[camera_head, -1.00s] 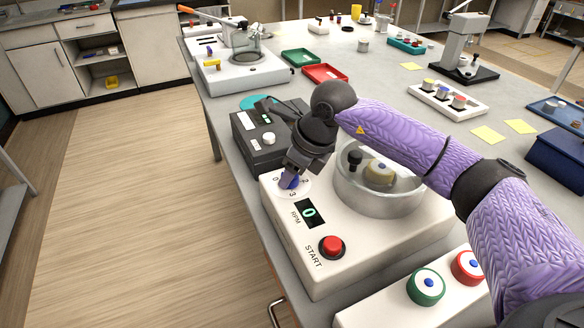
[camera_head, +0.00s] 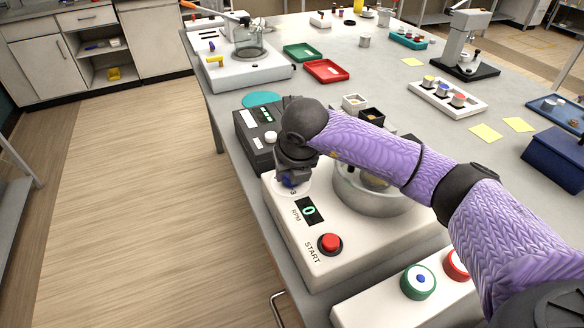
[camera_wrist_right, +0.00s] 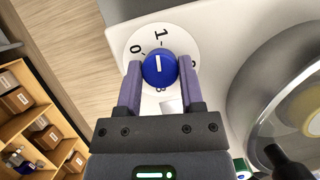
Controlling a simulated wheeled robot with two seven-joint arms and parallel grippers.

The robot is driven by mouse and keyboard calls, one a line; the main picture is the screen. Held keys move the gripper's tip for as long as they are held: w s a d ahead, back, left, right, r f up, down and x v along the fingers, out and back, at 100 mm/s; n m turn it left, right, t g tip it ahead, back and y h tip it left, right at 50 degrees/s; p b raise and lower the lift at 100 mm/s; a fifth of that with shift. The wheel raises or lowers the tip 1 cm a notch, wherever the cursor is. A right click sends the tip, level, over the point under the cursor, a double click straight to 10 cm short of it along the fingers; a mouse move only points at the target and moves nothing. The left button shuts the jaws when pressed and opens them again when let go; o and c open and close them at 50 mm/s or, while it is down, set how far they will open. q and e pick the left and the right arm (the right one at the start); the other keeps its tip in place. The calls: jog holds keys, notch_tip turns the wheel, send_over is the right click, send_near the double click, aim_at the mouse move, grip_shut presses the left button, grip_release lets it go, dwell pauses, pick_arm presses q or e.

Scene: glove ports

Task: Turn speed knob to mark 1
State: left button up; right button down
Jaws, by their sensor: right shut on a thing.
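The blue speed knob (camera_wrist_right: 159,68) sits on a white round dial (camera_wrist_right: 136,68) marked 0, 1 and more in the right wrist view. Its white pointer line lies in line with mark 1, at the top of the dial. The right and lower marks are partly hidden by my fingers. My right gripper (camera_wrist_right: 160,82) is shut on the knob, with one purple finger on each side. In the head view my right gripper (camera_head: 290,182) covers most of the dial on the white machine (camera_head: 355,250). The RPM display (camera_head: 309,211) reads 0. My left gripper is not in view.
A red START button (camera_head: 330,244) is on the machine's front. A dark box with a white knob (camera_head: 271,137) stands behind the dial.

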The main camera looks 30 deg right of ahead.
jog(key=shift+m, duration=0.6)
jog(key=shift+h, duration=0.3)
jog(key=shift+c, duration=1.1)
grip_release()
jog(key=p+v, duration=0.2)
jog(key=v, duration=0.8)
jog(key=shift+w, duration=0.15)
